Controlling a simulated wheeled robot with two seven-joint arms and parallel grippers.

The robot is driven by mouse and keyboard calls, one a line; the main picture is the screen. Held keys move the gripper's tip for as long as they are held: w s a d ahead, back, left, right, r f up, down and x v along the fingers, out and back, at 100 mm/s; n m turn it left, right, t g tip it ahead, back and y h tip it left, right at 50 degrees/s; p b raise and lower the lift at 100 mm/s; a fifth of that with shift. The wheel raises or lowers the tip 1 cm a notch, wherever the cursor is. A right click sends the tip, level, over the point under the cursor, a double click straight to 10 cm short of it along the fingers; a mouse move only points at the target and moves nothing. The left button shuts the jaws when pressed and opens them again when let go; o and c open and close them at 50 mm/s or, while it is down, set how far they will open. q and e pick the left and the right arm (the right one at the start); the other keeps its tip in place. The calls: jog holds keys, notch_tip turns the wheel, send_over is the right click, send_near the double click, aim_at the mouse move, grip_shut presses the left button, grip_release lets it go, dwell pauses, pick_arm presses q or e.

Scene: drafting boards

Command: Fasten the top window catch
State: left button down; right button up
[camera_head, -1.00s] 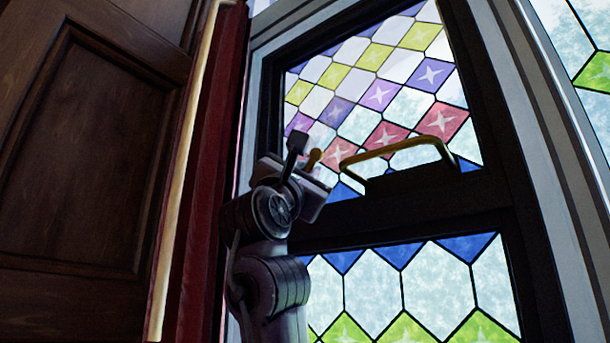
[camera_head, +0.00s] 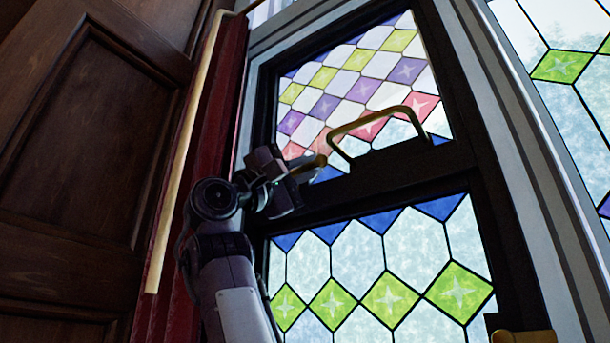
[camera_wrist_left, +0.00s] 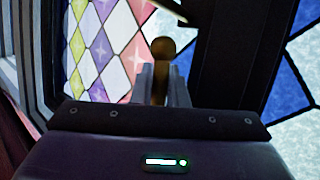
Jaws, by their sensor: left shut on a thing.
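The top window catch shows as a short brass lever with a rounded knob (camera_head: 312,162), at the left end of the black middle rail of the stained-glass window. In the left wrist view the knob (camera_wrist_left: 161,50) stands up between my two fingers. My left gripper (camera_head: 296,168) is shut on this brass lever, with the knob end sticking out past the fingertips. The fingers hide the lower part of the lever, so I cannot tell how it sits against the frame. My right gripper is not in view.
A brass bar handle (camera_head: 372,112) arches over the rail just right of my gripper. A dark wooden panel (camera_head: 70,150) and a red curtain (camera_head: 200,120) stand close on the left. Another brass fitting (camera_head: 524,336) shows at the bottom right.

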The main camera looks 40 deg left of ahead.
pick_arm(q)
jog(key=shift+w+f+m+g+h+b, duration=0.1)
jog(key=shift+f+m+g+h+b, duration=0.3)
jog(key=shift+m, duration=0.3)
jog(key=shift+w+d, duration=0.1)
jog(key=c, duration=1.4)
grip_release()
jog(key=shift+c, duration=0.2)
jog(key=b+v, duration=0.5)
jog(key=v, duration=0.3)
jog(key=shift+r, duration=0.1)
